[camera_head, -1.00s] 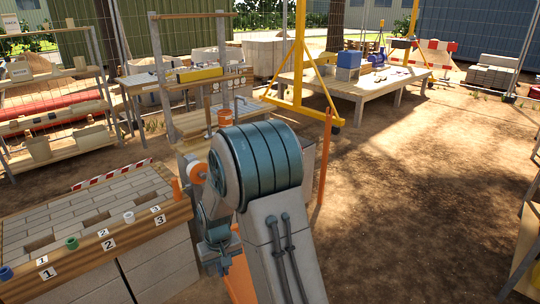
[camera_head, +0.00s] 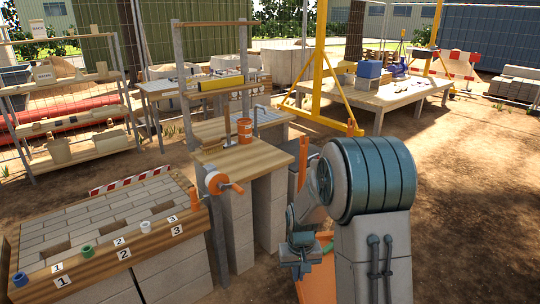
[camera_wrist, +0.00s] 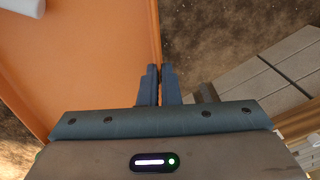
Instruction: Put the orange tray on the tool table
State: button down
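The orange tray (camera_wrist: 90,60) fills the left of the wrist view. In the head view only part of the tray (camera_head: 318,278) shows, low and beside my arm, which hides the rest. My gripper (camera_wrist: 161,72) has its two fingers close together on the tray's right edge, with the edge between them. A white rounded object (camera_wrist: 24,6) shows at the tray's far left corner. No table is labelled as the tool table. A wooden-topped bench (camera_head: 225,160) on grey blocks stands left of my arm, with an orange pot (camera_head: 244,131) and an upright tool on it.
An orange-handled crank (camera_head: 217,183) sticks out at the bench's front. A numbered brick-topped stand (camera_head: 95,215) is at front left. A low wooden table (camera_head: 385,97) with a blue box stands at back right, behind a yellow frame. Sandy ground (camera_head: 470,210) is open at right.

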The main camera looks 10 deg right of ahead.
aim_at(248, 163)
jog(key=z, duration=0.4)
jog(key=i, duration=2.35)
jog(key=u, duration=1.2)
jog(key=i, duration=0.5)
jog(key=u, duration=0.2)
